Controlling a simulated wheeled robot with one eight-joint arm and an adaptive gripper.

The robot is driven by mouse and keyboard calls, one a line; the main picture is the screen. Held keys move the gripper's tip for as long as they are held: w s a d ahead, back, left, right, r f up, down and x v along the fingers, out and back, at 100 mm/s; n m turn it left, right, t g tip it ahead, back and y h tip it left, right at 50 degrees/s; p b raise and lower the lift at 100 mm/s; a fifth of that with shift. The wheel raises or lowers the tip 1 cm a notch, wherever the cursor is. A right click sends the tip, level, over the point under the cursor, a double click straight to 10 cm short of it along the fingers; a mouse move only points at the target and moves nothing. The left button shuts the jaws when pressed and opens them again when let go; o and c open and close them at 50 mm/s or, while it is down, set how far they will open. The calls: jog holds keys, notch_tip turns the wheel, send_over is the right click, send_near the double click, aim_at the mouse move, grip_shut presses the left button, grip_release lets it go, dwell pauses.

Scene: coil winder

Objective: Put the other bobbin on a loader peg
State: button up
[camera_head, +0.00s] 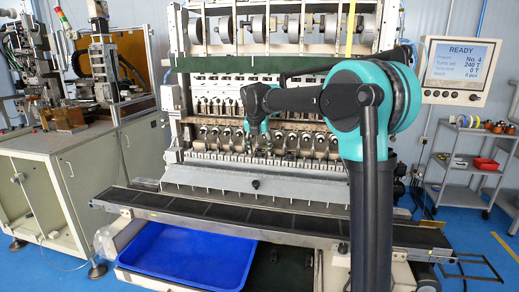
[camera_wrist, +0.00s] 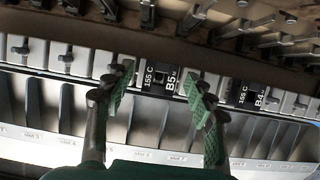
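In the wrist view my gripper (camera_wrist: 161,97) is open, its two green-padded fingers spread apart with nothing held between them. Beyond the gap sits a black block marked "155 C" and "B5" (camera_wrist: 163,80), which looks like a bobbin with a square hole. A similar black block marked "B4" (camera_wrist: 247,95) sits further right. Both sit in a row of light metal blocks, and I cannot tell how they are seated. In the head view my gripper reaches into the winder's (camera_head: 295,145) middle row, too small to read clearly.
Slanted bays with slot labels (camera_wrist: 175,155) run below the row in the wrist view. Metal winder arms (camera_wrist: 245,28) hang above. In the head view a blue bin (camera_head: 190,255) lies under the dark conveyor (camera_head: 250,215), and a screen (camera_head: 460,68) reads READY.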

jog(key=v, duration=1.2)
jog(key=shift+w, duration=0.1)
